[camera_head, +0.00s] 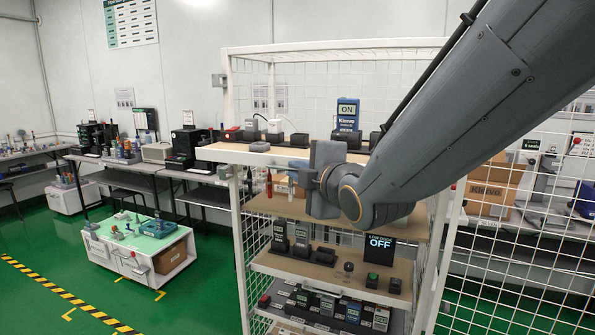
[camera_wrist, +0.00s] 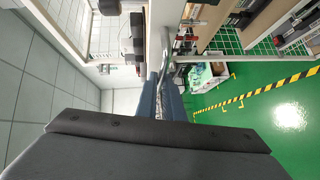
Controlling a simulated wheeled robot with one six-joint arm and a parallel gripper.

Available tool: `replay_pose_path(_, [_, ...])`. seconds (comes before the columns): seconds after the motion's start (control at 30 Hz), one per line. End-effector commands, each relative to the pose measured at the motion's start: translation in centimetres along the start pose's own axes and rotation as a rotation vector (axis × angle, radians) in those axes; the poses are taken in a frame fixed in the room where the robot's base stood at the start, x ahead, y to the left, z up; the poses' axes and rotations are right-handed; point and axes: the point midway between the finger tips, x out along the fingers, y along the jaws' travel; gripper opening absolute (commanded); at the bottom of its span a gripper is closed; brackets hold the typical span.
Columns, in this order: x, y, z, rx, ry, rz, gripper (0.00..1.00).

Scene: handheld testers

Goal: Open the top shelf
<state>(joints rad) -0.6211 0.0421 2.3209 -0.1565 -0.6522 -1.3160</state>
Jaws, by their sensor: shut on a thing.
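The top shelf (camera_head: 222,153) is a light wood board with a pale front edge in a white wire-mesh rack. It carries several handheld testers and a blue box with an ON screen (camera_head: 347,115). Its front edge passes in front of the rack's left post and seems to stick out a little. My gripper (camera_head: 318,165) is at the front of this shelf. My wrist hides part of the shelf's right side.
Lower shelves hold more testers, a red-handled tool (camera_head: 269,184) and a black OFF sign (camera_head: 379,247). A white cart with a green top (camera_head: 150,226) stands at left. Benches line the wall. The green floor (camera_head: 75,270) between is clear. Mesh panels stand at right.

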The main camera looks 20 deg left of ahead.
Motion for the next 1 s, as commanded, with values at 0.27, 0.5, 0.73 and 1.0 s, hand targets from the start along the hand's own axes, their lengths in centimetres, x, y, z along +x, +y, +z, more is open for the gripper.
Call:
replay_pose_path(0.27, [0.0,-0.1,-0.1,0.0,0.001,-0.001,0.26])
replay_pose_path(0.5, [-0.3,0.0,-0.1,0.0,0.001,0.0,0.26])
replay_pose_path(0.73, [-2.9,-0.1,-0.1,0.0,0.001,0.002,0.26])
replay_pose_path(1.0, [-6.3,0.0,-0.1,0.0,0.002,0.002,0.26])
